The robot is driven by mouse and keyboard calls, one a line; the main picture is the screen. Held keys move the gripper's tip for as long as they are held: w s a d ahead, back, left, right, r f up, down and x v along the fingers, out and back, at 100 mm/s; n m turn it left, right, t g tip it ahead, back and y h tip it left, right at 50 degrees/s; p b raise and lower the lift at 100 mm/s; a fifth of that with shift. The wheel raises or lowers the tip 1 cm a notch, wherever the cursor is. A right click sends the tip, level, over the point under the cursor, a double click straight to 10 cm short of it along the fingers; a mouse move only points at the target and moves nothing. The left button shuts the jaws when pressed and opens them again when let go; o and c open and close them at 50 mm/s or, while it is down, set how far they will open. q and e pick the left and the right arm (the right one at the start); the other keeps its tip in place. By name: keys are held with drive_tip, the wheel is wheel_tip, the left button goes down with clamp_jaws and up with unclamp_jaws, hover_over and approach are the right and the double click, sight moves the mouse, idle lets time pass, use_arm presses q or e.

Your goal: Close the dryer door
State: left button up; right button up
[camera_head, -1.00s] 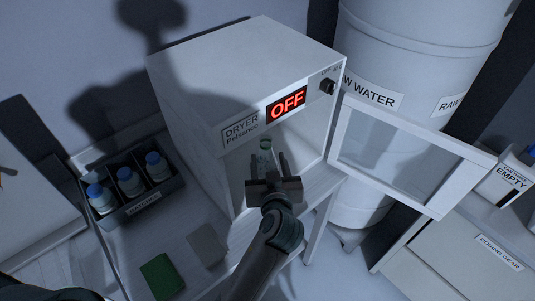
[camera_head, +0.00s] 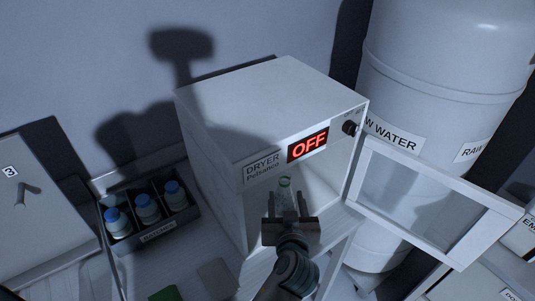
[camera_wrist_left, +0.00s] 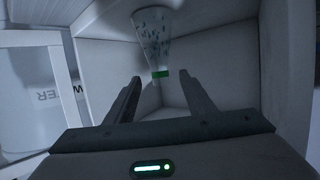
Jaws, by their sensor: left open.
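The dryer (camera_head: 215,135) is a white box with a red OFF display (camera_head: 308,145) and a knob (camera_head: 349,127). Its glazed door (camera_head: 430,207) stands wide open to the right. My left gripper (camera_head: 288,207) is open and empty in front of the dryer's opening, its fingers pointing in. A clear flask (camera_head: 284,187) stands inside, beyond the fingers. In the left wrist view the flask (camera_wrist_left: 152,40), with a green band, is ahead of the open fingers (camera_wrist_left: 158,90) and apart from them. The door frame (camera_wrist_left: 68,85) shows at left there. My right gripper is not in view.
A batches rack (camera_head: 155,238) with blue-capped bottles stands left of the dryer. A large white raw water tank (camera_head: 440,80) stands behind the door. A green item (camera_head: 164,294) and a grey pad (camera_head: 217,277) lie on the bench. A cabinet is at lower right.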

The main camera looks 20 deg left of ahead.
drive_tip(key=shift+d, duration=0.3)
